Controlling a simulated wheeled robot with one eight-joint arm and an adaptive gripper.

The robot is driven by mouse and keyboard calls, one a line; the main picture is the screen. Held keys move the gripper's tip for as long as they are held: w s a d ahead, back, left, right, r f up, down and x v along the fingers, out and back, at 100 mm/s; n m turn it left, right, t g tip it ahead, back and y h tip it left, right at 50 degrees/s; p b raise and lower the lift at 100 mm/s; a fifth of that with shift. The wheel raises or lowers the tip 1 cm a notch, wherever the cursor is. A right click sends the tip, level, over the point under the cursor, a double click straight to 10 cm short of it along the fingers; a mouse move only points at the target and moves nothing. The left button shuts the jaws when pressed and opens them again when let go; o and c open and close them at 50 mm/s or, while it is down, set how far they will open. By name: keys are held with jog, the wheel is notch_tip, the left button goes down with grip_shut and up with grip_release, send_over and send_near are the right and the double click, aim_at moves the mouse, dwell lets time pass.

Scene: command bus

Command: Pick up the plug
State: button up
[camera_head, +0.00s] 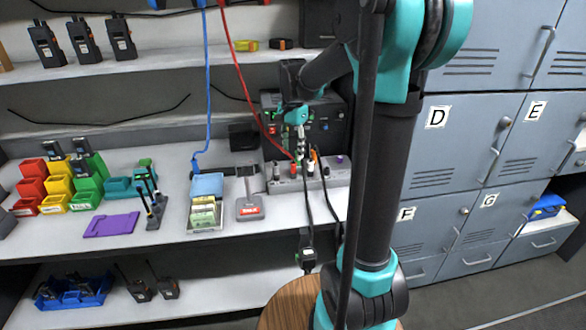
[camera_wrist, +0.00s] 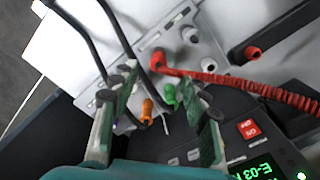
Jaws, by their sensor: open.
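In the wrist view, several plugs stand in or on a light grey panel (camera_wrist: 195,50). An orange plug (camera_wrist: 147,110) and a green plug (camera_wrist: 171,95) show between the fingers of my gripper (camera_wrist: 158,82). A red plug (camera_wrist: 159,57) with a coiled red cord lies just beyond the fingertips. I cannot tell which plug the task means. My gripper is open and holds nothing I can see. In the head view, my gripper (camera_head: 302,140) points down above the grey socket block (camera_head: 312,180). A black plug-like piece (camera_head: 307,250) hangs on a cable below the shelf edge.
A black device with a lit display (camera_wrist: 262,165) is close to my gripper in the wrist view. A red cable (camera_head: 243,80) and a blue cable (camera_head: 208,90) hang nearby. A red-labelled tool (camera_head: 250,205) and a card tray (camera_head: 205,215) stand left of the block.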

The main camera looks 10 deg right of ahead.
aim_at(294, 163)
jog(key=shift+d+f, duration=0.2)
jog(key=shift+f, duration=3.15)
jog(key=c, duration=1)
jog(key=shift+r, duration=0.1)
notch_tip(294, 163, up, 20)
jog(key=shift+f, duration=0.1)
